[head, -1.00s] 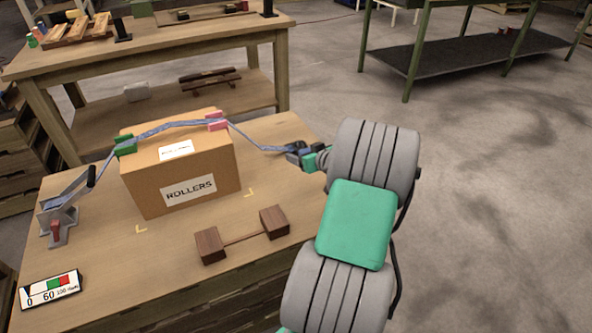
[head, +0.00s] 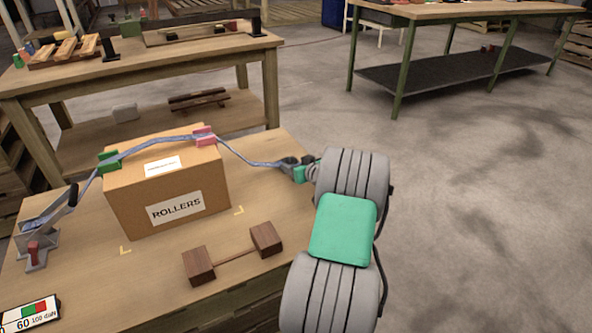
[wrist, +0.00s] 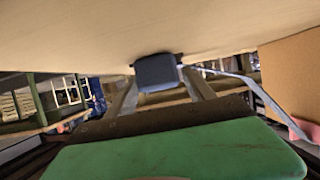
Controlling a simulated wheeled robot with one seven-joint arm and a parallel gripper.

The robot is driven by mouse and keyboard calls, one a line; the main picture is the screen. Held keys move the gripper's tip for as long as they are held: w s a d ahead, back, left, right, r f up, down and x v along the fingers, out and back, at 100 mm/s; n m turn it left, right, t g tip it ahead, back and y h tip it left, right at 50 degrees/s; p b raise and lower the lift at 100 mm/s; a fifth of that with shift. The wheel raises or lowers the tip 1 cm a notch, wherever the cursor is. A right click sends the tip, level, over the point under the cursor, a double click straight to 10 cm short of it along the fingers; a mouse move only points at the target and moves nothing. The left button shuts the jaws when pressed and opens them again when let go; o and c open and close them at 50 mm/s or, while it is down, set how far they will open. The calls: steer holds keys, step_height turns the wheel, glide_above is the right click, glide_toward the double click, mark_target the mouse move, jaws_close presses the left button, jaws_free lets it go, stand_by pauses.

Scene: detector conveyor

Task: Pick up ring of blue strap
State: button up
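The blue strap (head: 168,144) runs from a grey ratchet (head: 37,232) at the left, up over the cardboard box, then down to my gripper (head: 291,164) at the table's right side. In the head view the strap's end meets the dark fingertips, and I cannot make out a separate ring there. In the wrist view a dark block (wrist: 157,72) sits ahead of the green palm, and the strap (wrist: 235,78) leads off right from it. I cannot tell whether the fingers are closed around the ring.
The box labelled ROLLERS (head: 170,195) carries a green corner guard (head: 109,161) and a pink one (head: 203,136). A brown wooden dumbbell-shaped piece (head: 235,255) lies in front. A gauge (head: 30,312) is at front left. Floor at the right is clear.

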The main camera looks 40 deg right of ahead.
jaws_close()
stand_by(0.5)
